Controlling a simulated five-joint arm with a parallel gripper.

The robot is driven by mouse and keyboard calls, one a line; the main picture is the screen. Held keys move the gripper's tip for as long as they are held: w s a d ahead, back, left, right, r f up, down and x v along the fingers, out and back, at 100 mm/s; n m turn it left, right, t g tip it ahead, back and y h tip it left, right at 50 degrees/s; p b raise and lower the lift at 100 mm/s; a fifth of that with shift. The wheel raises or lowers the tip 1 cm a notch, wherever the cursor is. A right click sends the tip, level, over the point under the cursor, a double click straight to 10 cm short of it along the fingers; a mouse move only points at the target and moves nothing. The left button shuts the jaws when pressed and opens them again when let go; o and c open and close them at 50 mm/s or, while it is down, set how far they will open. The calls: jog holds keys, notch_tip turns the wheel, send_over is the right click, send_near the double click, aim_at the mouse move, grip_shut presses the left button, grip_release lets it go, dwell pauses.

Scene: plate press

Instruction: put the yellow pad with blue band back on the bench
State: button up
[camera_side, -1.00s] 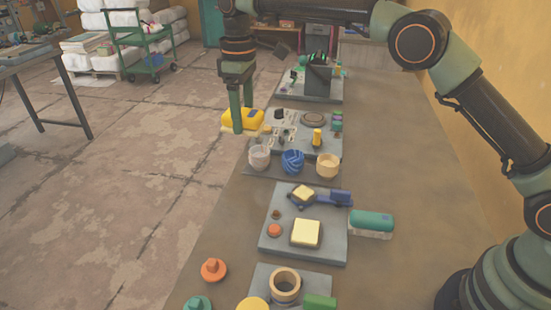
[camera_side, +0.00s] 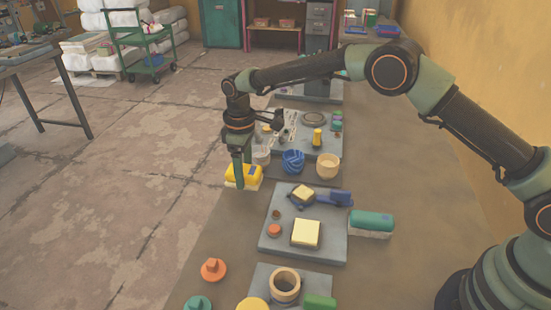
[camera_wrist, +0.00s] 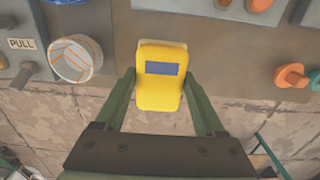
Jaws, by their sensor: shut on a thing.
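The yellow pad (camera_side: 243,174) is between the fingers of my gripper (camera_side: 240,183) near the bench's left edge in the side view. It has a pale underside. In the wrist view the yellow pad (camera_wrist: 158,95) shows its blue band (camera_wrist: 162,68) on top, and my gripper (camera_wrist: 159,82) is shut on its two sides. The bench (camera_side: 395,170) is a long brown surface. In the wrist view the pad overlaps the bench's edge, with floor showing beyond it. I cannot tell whether its underside touches the bench.
A grey plate (camera_side: 275,250) with a cream pad lies to the right. A green pad (camera_side: 371,220) and an orange knob (camera_side: 213,270) are farther off. Bare bench lies in front.

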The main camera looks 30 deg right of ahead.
jog(key=shift+f, duration=2.25)
jog(key=shift+f, duration=0.1)
jog(key=o, duration=1.2)
jog(key=shift+c, duration=0.2)
